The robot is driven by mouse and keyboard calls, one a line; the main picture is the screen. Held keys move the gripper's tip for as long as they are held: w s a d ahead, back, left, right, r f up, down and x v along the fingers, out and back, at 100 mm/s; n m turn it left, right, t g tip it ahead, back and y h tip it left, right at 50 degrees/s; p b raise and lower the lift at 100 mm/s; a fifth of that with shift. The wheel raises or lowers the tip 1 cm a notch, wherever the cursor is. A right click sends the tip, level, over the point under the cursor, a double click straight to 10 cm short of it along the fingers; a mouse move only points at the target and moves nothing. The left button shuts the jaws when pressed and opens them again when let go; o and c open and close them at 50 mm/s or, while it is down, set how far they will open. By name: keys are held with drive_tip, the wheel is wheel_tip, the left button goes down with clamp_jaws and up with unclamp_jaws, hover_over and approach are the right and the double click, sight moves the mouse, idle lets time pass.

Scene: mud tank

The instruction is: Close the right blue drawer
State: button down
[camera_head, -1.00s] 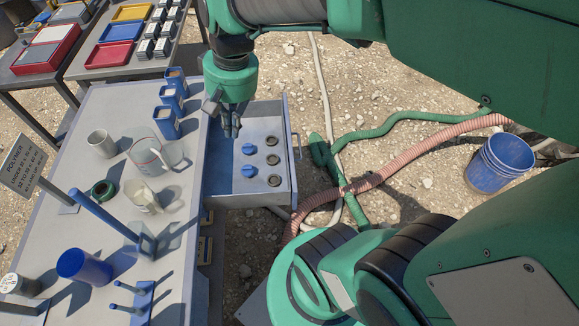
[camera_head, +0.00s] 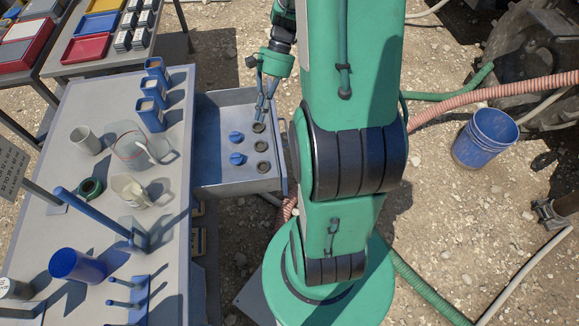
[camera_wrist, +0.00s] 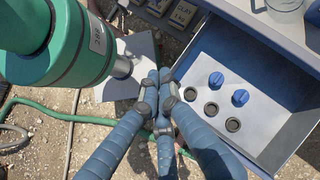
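The blue-grey drawer (camera_head: 215,181) stands pulled out from the right side of the grey table. It holds two blue round knobs (camera_head: 236,137) and three dark-rimmed round pieces (camera_head: 263,167). In the wrist view the drawer (camera_wrist: 296,136) fills the right side. My gripper (camera_head: 265,112) appears at the drawer's far right corner in the head view; its height over the drawer is hard to tell. In the wrist view my gripper (camera_wrist: 159,79) has its fingertips drawn together, beside the drawer's left wall, with nothing between them. My arm hides part of the drawer's front side.
The table (camera_head: 125,87) carries a glass jug (camera_head: 130,150), mugs, a blue cylinder (camera_head: 77,265) and blue containers (camera_head: 151,115). A blue bucket (camera_head: 485,138) and hoses (camera_head: 490,92) lie on the ground at right. A second table with trays stands at top left.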

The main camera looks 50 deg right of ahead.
drive_tip(key=s+d+f+m+t+y, duration=0.2)
drive_tip(key=s+d+f+m+y, duration=0.15)
drive_tip(key=d+f, duration=0.4)
drive_tip(key=s+d+f+m+t+y, duration=0.2)
drive_tip(key=s+d+f+m, duration=0.2)
drive_tip(key=f, duration=0.6)
drive_tip(key=s+d+f+m+t, duration=0.1)
drive_tip(key=s+f+m+t, duration=0.3)
drive_tip(key=f, duration=0.4)
drive_tip(key=s+d+f+m+t, duration=0.2)
drive_tip(key=s+f+m+t, duration=0.1)
drive_tip(key=s+f+t, duration=0.2)
wheel_tip(320, 180, down, 4)
drive_tip(key=shift+s+d+r+m+t, duration=0.15)
drive_tip(key=shift+s+m+t, duration=0.2)
drive_tip(key=shift+s, duration=0.8)
drive_tip(key=shift+w, duration=0.1)
drive_tip(key=b+x, duration=0.2)
drive_tip(key=x, duration=1.2)
